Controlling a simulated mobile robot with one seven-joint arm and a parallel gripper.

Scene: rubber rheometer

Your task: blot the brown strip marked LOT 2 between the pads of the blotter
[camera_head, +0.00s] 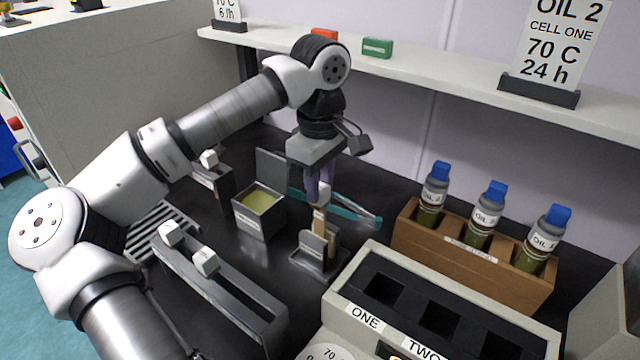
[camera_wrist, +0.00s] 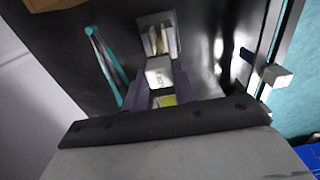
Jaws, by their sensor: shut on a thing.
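My gripper (camera_head: 319,188) points down and is shut on a white block-shaped holder (camera_wrist: 160,72), which sits between the two fingers. The lettering on the holder is too small to read surely. A brown strip (camera_head: 319,222) shows under the holder, just above or at the blotter. The blotter (camera_head: 309,265) is a small grey stand with upright pale pads, and it also shows in the wrist view (camera_wrist: 172,47). I cannot tell whether the strip is between the pads or just above them.
An open tin of yellow-green liquid (camera_head: 260,200) stands left of the blotter. Turquoise tongs (camera_head: 350,210) lie behind it. A rack with white holders (camera_head: 230,290) is front left. A wooden bottle rack (camera_head: 470,257) and the cell block (camera_head: 440,300) stand right.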

